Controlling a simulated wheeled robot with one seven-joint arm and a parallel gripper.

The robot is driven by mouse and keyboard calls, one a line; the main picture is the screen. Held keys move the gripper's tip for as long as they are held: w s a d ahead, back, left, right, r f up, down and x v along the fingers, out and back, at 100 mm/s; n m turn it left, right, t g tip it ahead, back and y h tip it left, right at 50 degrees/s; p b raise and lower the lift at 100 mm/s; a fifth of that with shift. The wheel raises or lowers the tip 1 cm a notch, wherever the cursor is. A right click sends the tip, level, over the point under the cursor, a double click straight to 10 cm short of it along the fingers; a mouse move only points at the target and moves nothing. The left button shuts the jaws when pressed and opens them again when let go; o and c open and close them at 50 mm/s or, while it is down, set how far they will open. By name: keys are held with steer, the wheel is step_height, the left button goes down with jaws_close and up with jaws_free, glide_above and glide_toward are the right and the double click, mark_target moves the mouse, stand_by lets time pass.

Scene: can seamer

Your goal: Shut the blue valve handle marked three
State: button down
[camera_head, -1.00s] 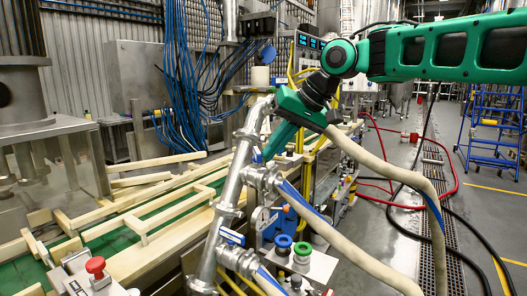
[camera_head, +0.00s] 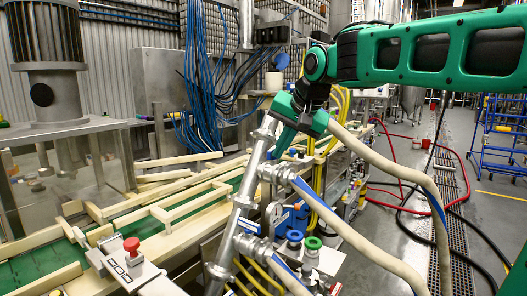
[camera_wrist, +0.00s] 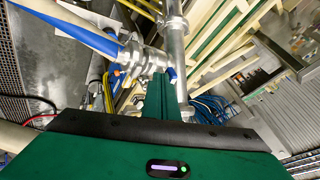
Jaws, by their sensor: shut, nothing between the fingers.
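Two blue valve handles show on the slanted steel pipe (camera_head: 241,190) in the head view. The upper blue handle (camera_head: 268,155) is small and partly hidden at the tip of my gripper (camera_head: 277,153). The lower blue handle (camera_head: 249,226) is on the lower pipe branch. No number is readable on either, so I cannot tell which is marked three. In the wrist view, my gripper (camera_wrist: 158,76) is shut and empty, its tip close beside a blue handle (camera_wrist: 172,74) at the pipe joint. I cannot tell whether they touch.
Pale hoses (camera_head: 375,160) run from the pipe branches to the right, below my arm. Blue cables (camera_head: 205,90) hang behind. A conveyor with wooden rails (camera_head: 165,215) lies left. Blue and green knobs (camera_head: 313,243) stand below. The floor at right has a black hose and a blue ladder (camera_head: 498,135).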

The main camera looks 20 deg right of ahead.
steer(key=shift+w+a, duration=0.1)
steer(key=shift+a, duration=0.7)
steer(key=shift+w+d, duration=0.1)
steer(key=shift+d, duration=0.05)
steer(key=shift+w+d+r, duration=0.15)
steer(key=shift+d+r, duration=0.1)
steer(key=shift+d, duration=0.4)
steer(key=s+d+r, duration=0.1)
steer(key=s+r, duration=0.6)
steer(key=s, duration=0.3)
steer(key=s+d+f+g, duration=0.1)
steer(key=s+d+f, duration=0.2)
steer(key=f, duration=0.3)
steer(key=s+d+f+g+h, duration=0.1)
steer(key=s+d+f, duration=0.2)
steer(key=f, duration=0.3)
steer(key=s+d+f+g, duration=0.2)
steer(key=s+d+f, duration=0.1)
steer(key=f, duration=0.3)
steer(key=s+d+f+g, duration=0.3)
steer(key=s+f, duration=1.2)
steer(key=s, duration=0.1)
steer(key=shift+s+n, duration=0.25)
steer(key=shift+n, duration=0.15)
